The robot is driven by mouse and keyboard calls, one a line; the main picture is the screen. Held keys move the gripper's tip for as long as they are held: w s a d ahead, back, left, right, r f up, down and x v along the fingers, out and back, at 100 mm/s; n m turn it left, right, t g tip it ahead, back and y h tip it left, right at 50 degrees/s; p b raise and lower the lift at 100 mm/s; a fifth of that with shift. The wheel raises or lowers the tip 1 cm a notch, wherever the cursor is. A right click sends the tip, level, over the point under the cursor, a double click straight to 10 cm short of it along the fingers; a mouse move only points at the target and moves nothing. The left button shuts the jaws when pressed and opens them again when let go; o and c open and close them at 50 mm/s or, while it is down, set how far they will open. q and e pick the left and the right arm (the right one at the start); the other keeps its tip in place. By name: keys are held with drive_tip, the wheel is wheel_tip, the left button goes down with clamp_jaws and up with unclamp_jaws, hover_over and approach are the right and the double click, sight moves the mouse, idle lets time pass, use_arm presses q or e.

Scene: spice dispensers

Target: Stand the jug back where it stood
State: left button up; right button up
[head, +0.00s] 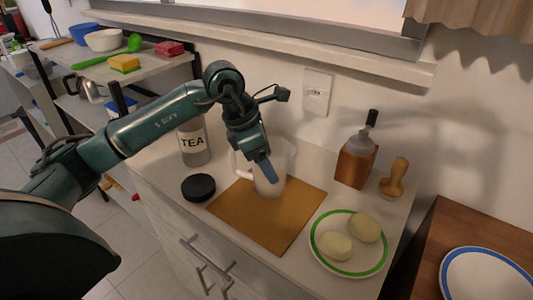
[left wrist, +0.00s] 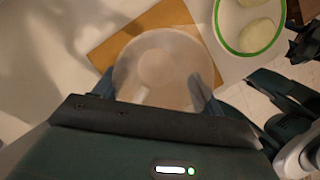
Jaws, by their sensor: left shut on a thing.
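The jug (head: 276,168), pale and translucent with a handle on its left, is upright over the brown board (head: 257,226) on the counter. I cannot tell for sure whether its base touches the board. My left gripper (head: 266,172) reaches down from above and is shut on the jug, hiding part of its front. In the left wrist view I look down into the round mouth of the jug (left wrist: 158,68), with the gripper's fingers at its two sides. My right gripper does not show clearly.
A TEA canister (head: 194,145) and a black lid (head: 198,187) stand left of the board. A green-rimmed plate (head: 338,271) with two pale round items is to the right. A wooden block (head: 354,167) and a wooden masher (head: 394,180) stand behind it.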

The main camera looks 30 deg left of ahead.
use_arm(q)
drive_tip(key=shift+f+b, duration=0.3)
drive_tip(key=shift+f, duration=0.45)
drive_tip(key=shift+f+b, duration=0.55)
drive_tip(key=shift+f, duration=0.15)
drive_tip(key=o, duration=1.2)
drive_tip(key=shift+a+r, duration=0.1)
drive_tip(key=shift+r, duration=0.2)
drive_tip(key=v, duration=1.2)
drive_tip(key=shift+s+r, duration=0.2)
drive_tip(key=shift+r, duration=0.05)
